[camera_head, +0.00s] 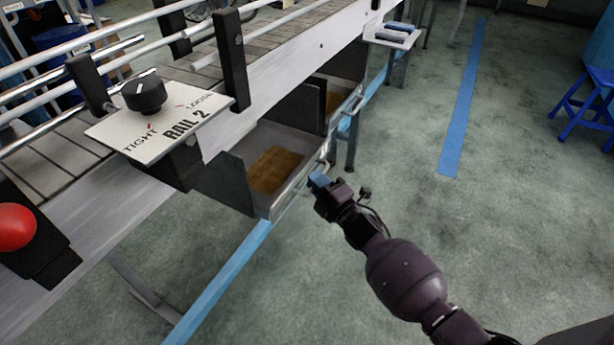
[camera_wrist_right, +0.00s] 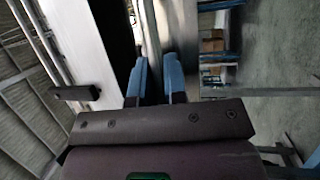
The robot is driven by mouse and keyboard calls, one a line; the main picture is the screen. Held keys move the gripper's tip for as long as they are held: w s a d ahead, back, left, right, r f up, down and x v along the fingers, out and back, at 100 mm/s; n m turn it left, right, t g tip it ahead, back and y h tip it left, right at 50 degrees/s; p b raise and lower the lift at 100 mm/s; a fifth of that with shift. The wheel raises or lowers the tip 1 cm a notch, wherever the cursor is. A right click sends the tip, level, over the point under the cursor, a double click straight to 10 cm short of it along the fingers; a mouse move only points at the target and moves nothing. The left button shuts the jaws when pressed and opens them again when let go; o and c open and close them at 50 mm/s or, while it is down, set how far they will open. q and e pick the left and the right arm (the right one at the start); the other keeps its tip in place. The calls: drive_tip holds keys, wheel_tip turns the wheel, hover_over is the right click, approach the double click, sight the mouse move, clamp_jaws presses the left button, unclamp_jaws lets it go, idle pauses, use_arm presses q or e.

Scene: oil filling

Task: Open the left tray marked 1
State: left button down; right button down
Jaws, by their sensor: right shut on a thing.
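Two grey metal trays hang under the conveyor in the head view. The nearer, left tray (camera_head: 225,180) has its inside showing, with a brown floor, and its front edge stands out past the conveyor side. No number 1 is readable on it. My right gripper (camera_head: 319,181) is at this tray's front, its blue fingertips at the metal handle (camera_head: 324,164). In the right wrist view the blue fingers (camera_wrist_right: 156,80) close on a metallic bar between them. My left gripper is not in view.
The farther tray (camera_head: 312,104) also shows its inside. A RAIL 2 plate with a black knob (camera_head: 144,92) and a red button (camera_head: 15,227) are on the conveyor side. A blue stool (camera_head: 588,105) stands far right. The floor right of the trays is clear.

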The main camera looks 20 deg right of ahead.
use_arm(q)
drive_tip(key=p, duration=0.1)
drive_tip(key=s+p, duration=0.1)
drive_tip(key=p, duration=0.1)
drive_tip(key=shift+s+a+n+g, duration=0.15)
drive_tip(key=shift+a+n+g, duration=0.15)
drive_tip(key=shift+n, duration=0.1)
use_arm(e)
drive_tip(key=s+d, duration=1.2)
drive_tip(key=s, duration=0.4)
drive_tip(key=shift+s+d, duration=0.3)
drive_tip(key=shift+d, duration=0.1)
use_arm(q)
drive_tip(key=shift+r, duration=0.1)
use_arm(e)
drive_tip(key=c, duration=1.2)
unclamp_jaws()
use_arm(q)
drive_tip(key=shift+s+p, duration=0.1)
drive_tip(key=shift+p, duration=0.45)
use_arm(e)
drive_tip(key=shift+v, duration=5.4)
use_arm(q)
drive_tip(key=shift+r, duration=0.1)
